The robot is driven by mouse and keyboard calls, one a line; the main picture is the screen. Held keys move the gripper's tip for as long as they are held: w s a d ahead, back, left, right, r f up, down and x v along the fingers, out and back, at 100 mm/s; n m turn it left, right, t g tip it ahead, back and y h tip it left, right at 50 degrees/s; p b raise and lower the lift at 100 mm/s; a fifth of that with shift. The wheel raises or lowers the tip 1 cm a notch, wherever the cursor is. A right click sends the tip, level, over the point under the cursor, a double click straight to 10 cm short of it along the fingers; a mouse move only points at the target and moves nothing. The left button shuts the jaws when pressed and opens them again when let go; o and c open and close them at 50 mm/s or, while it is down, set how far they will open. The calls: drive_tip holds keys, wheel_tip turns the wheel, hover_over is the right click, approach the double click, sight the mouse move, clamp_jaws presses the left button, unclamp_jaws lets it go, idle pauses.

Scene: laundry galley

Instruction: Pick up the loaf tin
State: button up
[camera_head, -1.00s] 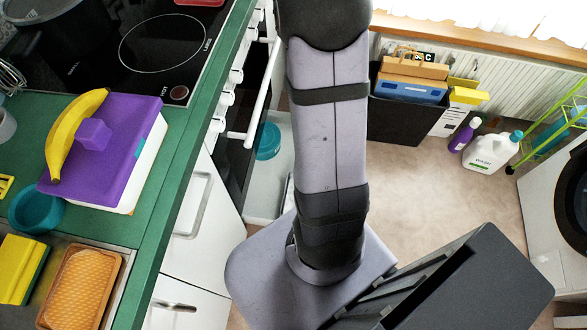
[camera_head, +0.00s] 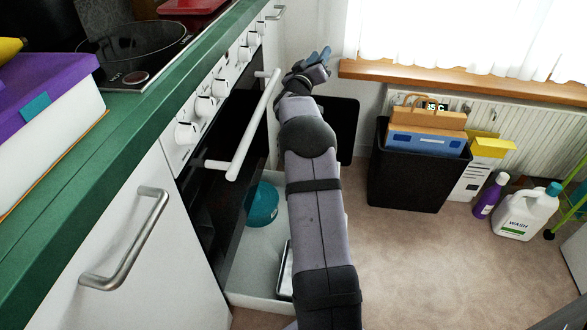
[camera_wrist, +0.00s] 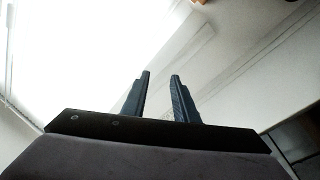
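A dark, pale-rimmed tin (camera_head: 285,272), which may be the loaf tin, lies in the open white drawer (camera_head: 262,298) below the oven in the head view. My arm hides its right part, so I cannot tell its full shape. My gripper (camera_head: 324,56) is at the far end of my raised arm, well beyond and above the drawer, towards the window. In the wrist view my gripper (camera_wrist: 161,76) has its two dark fingers apart with nothing between them. The wrist view faces a bright window and pale surfaces, and no tin shows there.
A teal bowl (camera_head: 262,204) sits in the drawer. The oven handle (camera_head: 252,130) juts out above it. The green counter (camera_head: 120,130) runs along the left. A black bin (camera_head: 405,185), a purple bottle (camera_head: 489,197) and a white jug (camera_head: 525,213) stand by the radiator. Carpet in front is clear.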

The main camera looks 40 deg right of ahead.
wheel_tip(320, 180, down, 17)
drive_tip(key=s+m+g, duration=0.2)
drive_tip(key=g, duration=0.1)
drive_tip(key=t+y+p, duration=0.2)
drive_tip(key=y+p, duration=0.4)
drive_tip(key=p, duration=1.7)
hover_over(278, 282)
drive_tip(key=w+d, duration=0.4)
drive_tip(key=w, duration=0.3)
wheel_tip(278, 282, down, 31)
drive_tip(key=shift+m+y, duration=0.4)
drive_tip(key=shift+m, duration=0.4)
drive_tip(key=s+a, duration=0.1)
drive_tip(key=s, duration=0.1)
drive_tip(key=s+a, duration=0.2)
drive_tip(key=s, duration=0.1)
drive_tip(key=s+a+f+p, duration=0.1)
drive_tip(key=s+a, duration=0.1)
drive_tip(key=shift+s+a, duration=0.1)
drive_tip(key=shift+s, duration=0.6)
drive_tip(key=shift+x, duration=1.05)
